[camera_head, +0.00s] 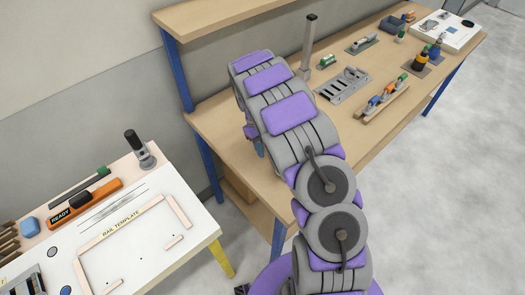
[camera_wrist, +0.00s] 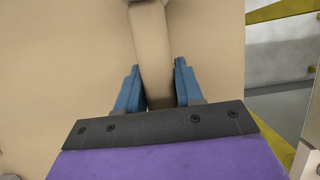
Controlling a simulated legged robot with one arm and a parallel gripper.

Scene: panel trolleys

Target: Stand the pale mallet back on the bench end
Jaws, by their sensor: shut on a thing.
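The pale mallet (camera_wrist: 152,45) shows in the wrist view as a smooth beige shaft running from the top edge down between my fingers. My gripper (camera_wrist: 156,70) has its two blue fingers closed on either side of it. I cannot tell whether the mallet touches the bench. In the head view my arm hides the mallet, and the long wooden bench (camera_head: 210,107) extends behind my arm.
In the wrist view, the bench edge lies at right, with a yellow frame (camera_wrist: 280,10) and grey floor beyond. In the head view, a grey slotted plate (camera_head: 342,86), a tool rack (camera_head: 382,102) and a grey post (camera_head: 308,45) stand on the bench. A white template table (camera_head: 185,215) is at left.

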